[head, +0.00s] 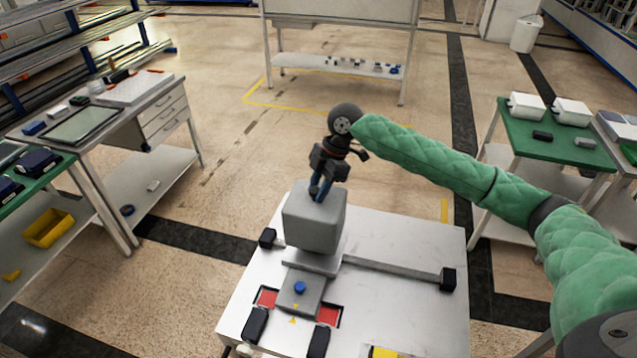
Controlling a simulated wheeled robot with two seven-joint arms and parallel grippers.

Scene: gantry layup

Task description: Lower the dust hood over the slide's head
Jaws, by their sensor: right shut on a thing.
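The dust hood (313,222) is a grey box with rounded edges, over the middle of the white table. My right gripper (319,190) comes down from above and is shut on the top of the hood; the grasped part is mostly hidden by the fingers. The slide has a metal rail (395,268) with black end blocks, and a grey plate (312,262) shows just below the hood. The slide's head itself cannot be made out; the hood hides that spot. I cannot tell whether the hood touches the plate. My left gripper is out of view.
A grey block with a blue button (300,288) sits in front of the rail, between red patches and black pads (255,325). The white table (400,235) is bare behind the rail. Benches stand left, a green-topped table (545,150) right.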

